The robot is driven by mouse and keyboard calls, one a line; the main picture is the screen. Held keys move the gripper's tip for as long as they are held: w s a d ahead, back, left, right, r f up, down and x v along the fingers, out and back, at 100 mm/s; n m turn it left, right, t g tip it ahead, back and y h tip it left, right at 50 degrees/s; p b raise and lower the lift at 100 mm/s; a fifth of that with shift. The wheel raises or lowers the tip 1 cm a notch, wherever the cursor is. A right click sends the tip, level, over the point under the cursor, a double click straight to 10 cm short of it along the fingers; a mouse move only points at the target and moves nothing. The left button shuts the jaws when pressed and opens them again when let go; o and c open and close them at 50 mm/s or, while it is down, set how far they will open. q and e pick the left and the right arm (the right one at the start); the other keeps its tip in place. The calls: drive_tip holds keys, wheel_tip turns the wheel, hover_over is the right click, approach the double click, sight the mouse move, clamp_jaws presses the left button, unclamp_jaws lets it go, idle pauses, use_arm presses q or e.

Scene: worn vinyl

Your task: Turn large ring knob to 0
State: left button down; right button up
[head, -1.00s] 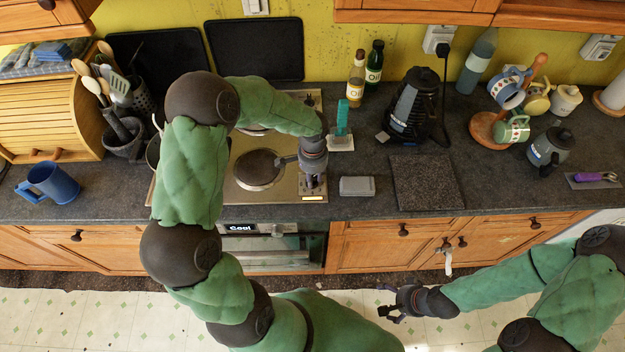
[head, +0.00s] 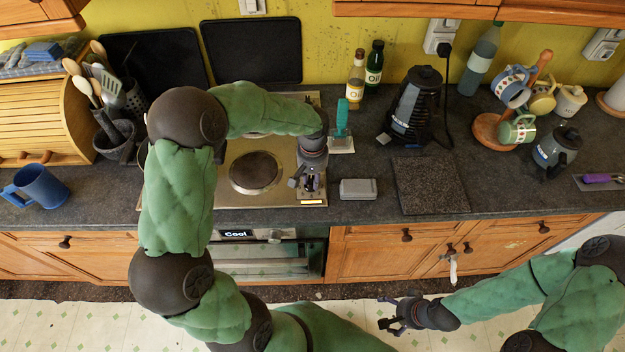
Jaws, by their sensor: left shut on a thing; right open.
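The steel hob (head: 231,199) is set into the dark worktop, with a large dark ring (head: 256,172) at its front. Its control strip runs down the right side. My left gripper (head: 309,184) points down over the front of that strip and is shut on the large ring knob, which the fingers and wrist mostly hide. I cannot read the knob's pointer or the marks around it. My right gripper (head: 388,314) is open and empty, low in front of the cupboards.
A grey box (head: 358,189) lies just right of the hob. A dark stone board (head: 429,185), a black kettle (head: 415,105) and a mug tree (head: 487,130) are further right.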

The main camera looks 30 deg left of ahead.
use_arm(q)
drive_tip(key=shift+w+n, duration=0.1)
drive_tip(key=shift+n, duration=0.6)
drive_tip(key=c, duration=1)
unclamp_jaws()
wheel_tip(320, 180, up, 12)
idle(0.4)
